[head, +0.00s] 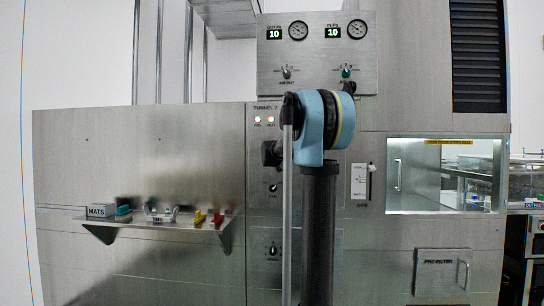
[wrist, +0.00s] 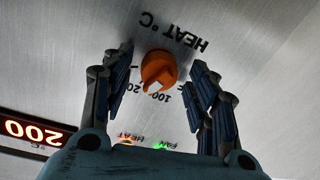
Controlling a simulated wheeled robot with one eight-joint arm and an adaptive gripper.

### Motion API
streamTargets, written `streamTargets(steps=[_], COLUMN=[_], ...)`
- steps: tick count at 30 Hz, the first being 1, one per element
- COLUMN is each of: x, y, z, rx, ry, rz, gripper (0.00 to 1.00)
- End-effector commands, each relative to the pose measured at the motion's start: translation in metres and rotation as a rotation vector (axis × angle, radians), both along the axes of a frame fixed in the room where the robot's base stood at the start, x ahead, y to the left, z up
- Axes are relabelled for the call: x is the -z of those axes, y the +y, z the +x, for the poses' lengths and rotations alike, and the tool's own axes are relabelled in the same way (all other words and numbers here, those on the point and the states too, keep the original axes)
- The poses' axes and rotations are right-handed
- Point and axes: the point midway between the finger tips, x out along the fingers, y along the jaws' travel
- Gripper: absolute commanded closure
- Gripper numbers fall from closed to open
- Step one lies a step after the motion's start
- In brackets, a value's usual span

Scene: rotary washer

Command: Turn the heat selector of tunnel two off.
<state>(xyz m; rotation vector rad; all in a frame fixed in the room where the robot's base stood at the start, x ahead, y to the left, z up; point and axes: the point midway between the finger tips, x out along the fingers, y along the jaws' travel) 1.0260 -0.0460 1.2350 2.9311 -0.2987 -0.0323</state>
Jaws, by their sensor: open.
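The heat selector (wrist: 159,68) is an orange knob on a brushed metal panel, under the upside-down lettering "HEAT °C" in the wrist view. A pale mark on it points toward the printed numbers; which one, I cannot tell. My gripper (wrist: 160,73) is open, with one finger on each side of the knob and a gap showing on both sides. A red display (wrist: 33,131) reads 200 °C. The heat lamp (wrist: 126,141) glows orange and the fan lamp (wrist: 160,146) green. In the head view, my arm hides part of the tunnel 2 panel (head: 265,135), and I cannot make out the orange knob.
A shelf (head: 150,221) with several small coloured items juts out at the left. A slider (head: 361,182) and a lit window (head: 440,175) are right of my arm. Other small knobs (head: 273,188) sit lower on the panel. Gauges and selectors fill the upper box (head: 317,55).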

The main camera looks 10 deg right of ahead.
Motion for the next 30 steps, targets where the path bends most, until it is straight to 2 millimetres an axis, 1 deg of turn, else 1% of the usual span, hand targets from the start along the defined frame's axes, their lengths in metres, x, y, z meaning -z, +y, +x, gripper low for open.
streamTargets(steps=[5,6,8,9,11,22,26,30], x=[0.0,0.0,0.0,0.0,0.0,-0.0002,-0.0004,-0.0005], y=[0.0,0.0,0.0,0.0,0.0001,0.0009,0.0012,0.0017], z=[0.0,-0.0001,-0.0001,-0.0001,-0.0001,0.0002,0.0004,0.0004], rx=[0.0,0.0,0.0,0.0,0.0,-0.002,-0.003,-0.004], ry=[0.0,0.0,0.0,0.0,0.0,0.009,0.026,0.053], rz=[0.0,0.0,0.0,0.0,0.0,-0.033,-0.09,-0.183], gripper=[0.47,0.56,0.69,0.78,0.91,0.91,0.91,0.91])
